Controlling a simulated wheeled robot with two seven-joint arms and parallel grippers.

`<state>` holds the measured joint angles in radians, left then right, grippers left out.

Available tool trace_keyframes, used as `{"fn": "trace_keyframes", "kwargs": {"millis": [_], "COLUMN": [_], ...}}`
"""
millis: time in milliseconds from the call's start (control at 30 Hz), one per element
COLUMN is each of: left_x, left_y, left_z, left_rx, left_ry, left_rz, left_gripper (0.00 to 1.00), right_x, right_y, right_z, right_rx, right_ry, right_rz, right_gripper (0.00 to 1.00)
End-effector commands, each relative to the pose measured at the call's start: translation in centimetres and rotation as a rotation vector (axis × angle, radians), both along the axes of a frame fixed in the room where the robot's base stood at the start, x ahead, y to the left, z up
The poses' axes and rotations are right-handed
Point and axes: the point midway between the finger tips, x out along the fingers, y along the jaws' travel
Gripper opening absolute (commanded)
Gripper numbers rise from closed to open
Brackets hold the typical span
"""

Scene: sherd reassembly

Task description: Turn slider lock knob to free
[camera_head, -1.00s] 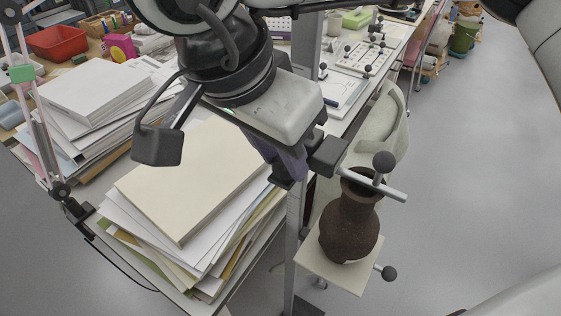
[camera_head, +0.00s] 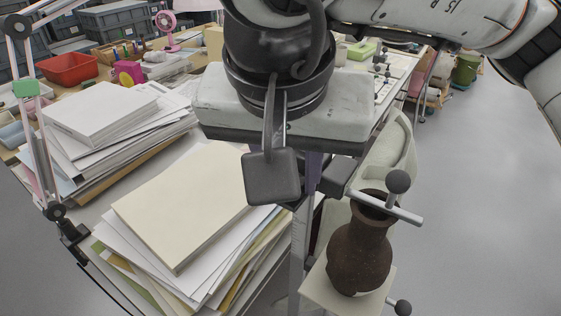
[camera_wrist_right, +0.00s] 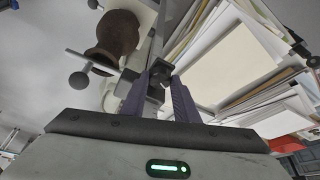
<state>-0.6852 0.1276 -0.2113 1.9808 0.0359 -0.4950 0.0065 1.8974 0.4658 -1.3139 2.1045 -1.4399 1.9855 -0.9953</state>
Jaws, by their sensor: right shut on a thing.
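The slider is a dark block (camera_head: 337,177) on an upright metal post (camera_head: 299,250). A light rod (camera_head: 385,207) with a black ball knob (camera_head: 398,181) reaches from it across the mouth of a brown vase. My right gripper (camera_wrist_right: 160,82) has two purple fingers closed around a small dark knob (camera_wrist_right: 157,70) at the post in the wrist view. In the head view my wrist housing hides most of the fingers and the knob. I cannot tell whether the lock is free. My left gripper is in neither current view.
The brown vase (camera_head: 360,252) stands on a small pale platform (camera_head: 330,296), with another black ball knob (camera_head: 403,307) beside it. Stacked papers (camera_head: 180,205) lie close left of the post. A pale chair (camera_head: 385,160) is behind. Open floor lies to the right.

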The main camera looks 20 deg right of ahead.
Motion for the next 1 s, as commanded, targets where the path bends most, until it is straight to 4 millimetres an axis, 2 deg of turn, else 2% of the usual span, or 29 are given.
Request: {"fn": "trace_keyframes", "kwargs": {"millis": [300, 333, 433, 767, 867, 1000], "left_x": [0.0, 0.0, 0.0, 0.0, 0.0, 0.0], "left_y": [0.0, 0.0, 0.0, 0.0, 0.0, 0.0], "left_z": [0.0, 0.0, 0.0, 0.1, 0.2, 0.5], "left_rx": [0.000, -0.001, -0.001, -0.001, -0.001, -0.002], "left_ry": [0.000, 0.000, -0.001, -0.002, -0.002, -0.002], "left_rz": [0.000, 0.001, 0.001, 0.001, 0.001, 0.002], "left_gripper": [0.31, 0.31, 0.31, 0.31, 0.31, 0.31], "right_x": [0.0, 0.0, 0.0, -0.1, -0.4, -1.2], "right_y": [0.0, 0.0, 0.0, 0.1, 0.3, 0.8], "right_z": [0.0, 0.0, 0.0, 0.3, 1.3, 3.8], "right_rx": [0.001, 0.001, 0.001, 0.000, 0.001, 0.001], "right_ry": [0.001, 0.001, 0.001, 0.000, -0.003, -0.005], "right_rz": [0.001, 0.001, 0.001, 0.001, 0.002, 0.002], "right_gripper": [0.05, 0.31, 0.46, 0.46, 0.46, 0.46]}}
